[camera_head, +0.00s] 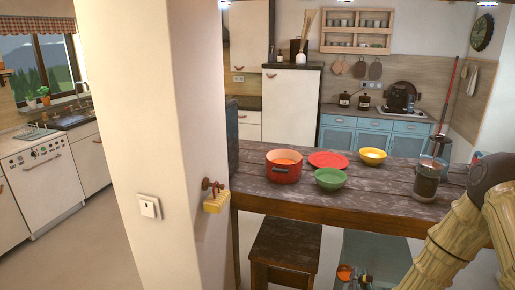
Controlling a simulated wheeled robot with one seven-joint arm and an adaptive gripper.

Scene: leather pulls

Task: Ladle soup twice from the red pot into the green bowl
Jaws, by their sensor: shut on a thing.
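The red pot (284,174) stands on the dark wooden table, with orange soup showing inside. The green bowl (330,180) sits to its right, nearer the table's front edge; it looks empty. My arm comes in at the right edge and runs down to the bottom edge, in front of the table. My gripper is not clearly seen. A small orange thing beside metallic parts shows at the bottom edge, too small to identify. I cannot make out a ladle for certain.
A red plate (328,159) and a yellow bowl (372,158) lie behind the green bowl. A dark glass jar (426,184) stands at the right of the table (383,185). A stool (285,245) stands in front. A white pillar (155,110) blocks the left.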

